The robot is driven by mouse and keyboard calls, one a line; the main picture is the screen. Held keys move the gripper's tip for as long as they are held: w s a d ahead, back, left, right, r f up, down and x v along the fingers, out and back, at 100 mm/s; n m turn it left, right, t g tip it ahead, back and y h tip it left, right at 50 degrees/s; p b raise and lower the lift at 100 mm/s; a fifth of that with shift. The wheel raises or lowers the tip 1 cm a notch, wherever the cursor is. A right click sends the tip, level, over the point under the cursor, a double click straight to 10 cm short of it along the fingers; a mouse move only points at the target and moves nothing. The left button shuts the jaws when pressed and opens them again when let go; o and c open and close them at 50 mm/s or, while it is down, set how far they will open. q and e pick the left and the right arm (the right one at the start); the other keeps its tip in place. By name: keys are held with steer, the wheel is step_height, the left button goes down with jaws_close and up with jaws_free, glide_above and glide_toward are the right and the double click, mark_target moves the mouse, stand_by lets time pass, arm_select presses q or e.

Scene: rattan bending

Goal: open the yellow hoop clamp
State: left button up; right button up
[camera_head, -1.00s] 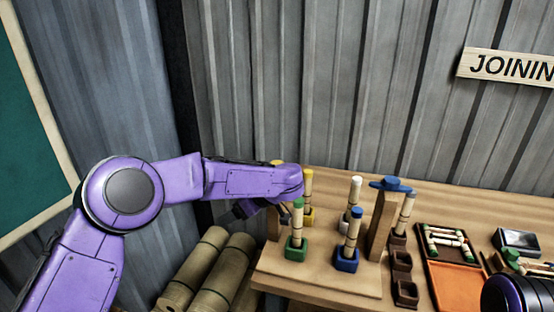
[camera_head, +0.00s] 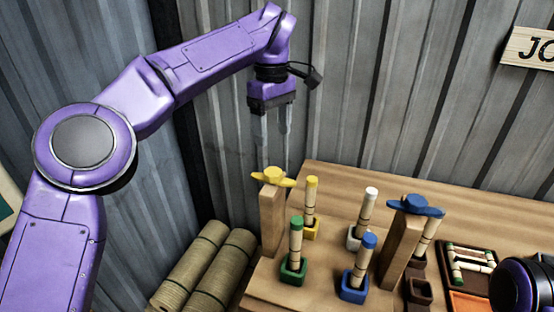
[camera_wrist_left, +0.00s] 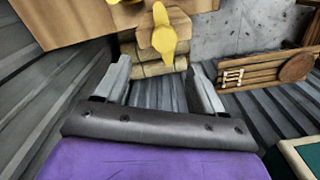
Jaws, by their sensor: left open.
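The yellow hoop clamp (camera_head: 273,177) is a yellow winged piece on top of an upright wooden post (camera_head: 271,222) at the bench's left end. In the left wrist view the yellow clamp (camera_wrist_left: 164,36) appears just beyond and between the fingertips. My left gripper (camera_head: 275,155) points down above the clamp, open, with nothing between its fingers. It also shows open in the left wrist view (camera_wrist_left: 159,72). Whether the fingertips touch the clamp cannot be told. My right gripper is not in view.
Short rattan pieces stand in yellow (camera_head: 311,228), green (camera_head: 293,271), white (camera_head: 356,238) and blue (camera_head: 354,287) holders close right of the post. A blue winged clamp (camera_head: 415,206) tops another post. Rattan rolls (camera_head: 221,272) lie left of the bench.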

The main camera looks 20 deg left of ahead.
mark_target(273, 171)
arm_select(q)
steer(key=f, duration=0.2)
steer(key=s+f+b, duration=0.1)
steer(key=f, duration=0.1)
steer(key=shift+s+b, duration=0.15)
steer(key=shift+b, duration=0.15)
steer(key=f, duration=0.3)
steer(key=w+f+b, duration=0.1)
steer(key=f, duration=0.1)
steer(key=shift+d+f, duration=0.1)
steer(key=shift+f, duration=0.1)
steer(key=shift+s+f, duration=0.1)
steer(key=shift+s, duration=0.25)
steer(key=shift+w, duration=0.1)
steer(key=c, duration=1.1)
